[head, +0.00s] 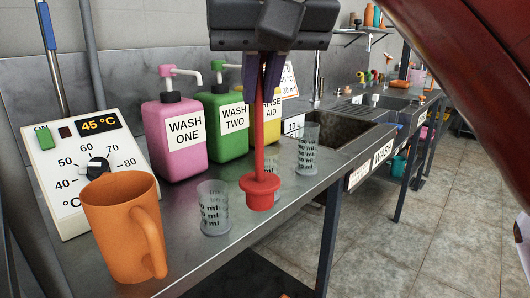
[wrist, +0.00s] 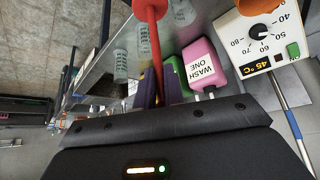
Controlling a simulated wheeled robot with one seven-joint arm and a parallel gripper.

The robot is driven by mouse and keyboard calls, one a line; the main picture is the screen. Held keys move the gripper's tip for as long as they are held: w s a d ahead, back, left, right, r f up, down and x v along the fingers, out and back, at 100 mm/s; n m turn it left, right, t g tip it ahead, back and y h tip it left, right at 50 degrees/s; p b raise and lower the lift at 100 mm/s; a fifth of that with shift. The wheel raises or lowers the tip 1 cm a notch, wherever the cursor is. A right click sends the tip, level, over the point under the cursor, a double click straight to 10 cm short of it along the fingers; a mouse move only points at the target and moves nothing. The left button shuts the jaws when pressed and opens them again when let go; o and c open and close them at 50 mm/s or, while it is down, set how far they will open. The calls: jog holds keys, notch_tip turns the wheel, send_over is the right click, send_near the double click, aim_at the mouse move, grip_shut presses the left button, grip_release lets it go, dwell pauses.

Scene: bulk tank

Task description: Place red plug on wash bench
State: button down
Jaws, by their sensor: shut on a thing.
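The red plug (head: 261,188) has a long red stem and a flanged base, and hangs upright in my gripper (head: 264,78). My gripper is shut on the upper stem. In the head view the plug's base overlaps the front edge of the wash bench (head: 180,265); I cannot tell whether it touches. The wrist view shows the red stem (wrist: 155,55) running between the fingers of my gripper (wrist: 160,90), with the base partly cut off at the top edge. The wash bench has a grey metal top.
An orange jug (head: 115,230) and clear measuring cups (head: 214,208) stand near the bench front. Behind are a temperature controller (head: 85,170) and pink (head: 178,150), green (head: 222,130) and yellow (head: 268,118) pump bottles. A sink (head: 335,138) lies to the right.

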jog(key=w+a+f, duration=0.2)
jog(key=w+f, duration=0.1)
jog(key=w, duration=0.3)
jog(key=w+a+f+b, duration=0.1)
jog(key=w+a+f, duration=0.1)
jog(key=w+f, duration=0.2)
jog(key=shift+w+f, duration=0.2)
jog(key=shift+w, duration=0.75)
jog(key=shift+f, duration=0.25)
jog(key=c, duration=1.2)
grip_release()
